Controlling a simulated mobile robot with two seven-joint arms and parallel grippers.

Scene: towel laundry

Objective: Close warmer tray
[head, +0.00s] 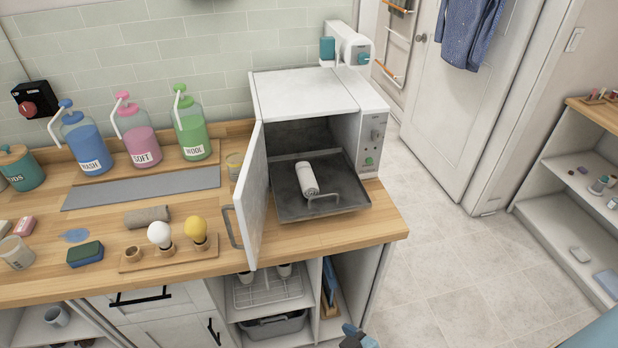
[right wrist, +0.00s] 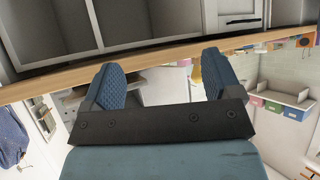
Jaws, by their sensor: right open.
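The white towel warmer (head: 303,97) stands on the wooden counter with its door (head: 254,195) swung open to the left. A rolled white towel (head: 307,179) lies on the tray. My right gripper shows only as blue tips (head: 355,338) at the bottom edge of the head view, below and apart from the tray. In the right wrist view my right gripper (right wrist: 167,82) is open, with nothing between its fingers. My left gripper is not in view.
Wash, soft and wool pump bottles (head: 140,133) stand at the back left. A wooden holder (head: 170,259) with bulb-shaped items and a rolled grey cloth (head: 147,217) lie left of the door. Open shelves are below the counter. Floor (head: 455,270) to the right is clear.

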